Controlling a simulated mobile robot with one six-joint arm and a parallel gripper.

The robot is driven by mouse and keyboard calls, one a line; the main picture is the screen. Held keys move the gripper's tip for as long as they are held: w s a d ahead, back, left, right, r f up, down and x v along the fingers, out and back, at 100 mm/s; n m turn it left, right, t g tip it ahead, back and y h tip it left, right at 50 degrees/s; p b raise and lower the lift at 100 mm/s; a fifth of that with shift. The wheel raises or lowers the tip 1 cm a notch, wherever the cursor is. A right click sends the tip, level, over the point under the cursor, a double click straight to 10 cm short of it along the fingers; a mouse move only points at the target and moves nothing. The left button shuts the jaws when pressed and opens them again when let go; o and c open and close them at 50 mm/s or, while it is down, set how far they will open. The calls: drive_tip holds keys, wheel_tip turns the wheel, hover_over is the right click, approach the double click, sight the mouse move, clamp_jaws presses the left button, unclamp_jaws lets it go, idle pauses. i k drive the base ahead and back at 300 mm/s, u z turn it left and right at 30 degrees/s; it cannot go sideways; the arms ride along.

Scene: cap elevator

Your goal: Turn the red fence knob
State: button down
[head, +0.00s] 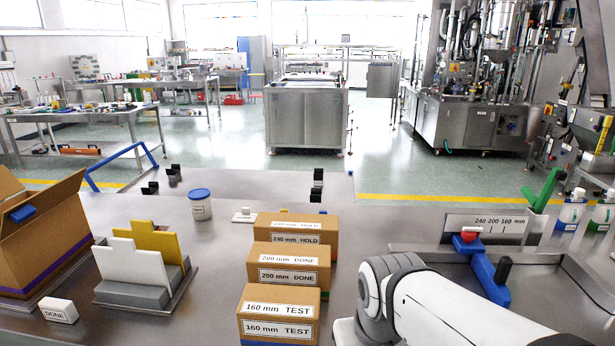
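The red fence knob (470,230) is a small red piece with white beside it, at the right of the steel table. It sits at the far end of a blue bar (484,272), just in front of a scale plate (512,222) marked 240 200 160 mm. A black upright grip (503,270) stands on the near part of the bar. My white and grey arm fills the lower right, in front of the bar in the picture. My gripper does not show, so its state and its distance from the knob are hidden.
Three labelled cartons (279,305) stand in a row left of my arm. An open carton (38,232), white and yellow panels in a grey holder (133,294) and a lidded jar (201,208) are further left. A green lever (542,190) and bottles (572,209) stand at the right.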

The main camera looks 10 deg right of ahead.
sight(468, 233)
drive_tip(key=z, duration=1.35)
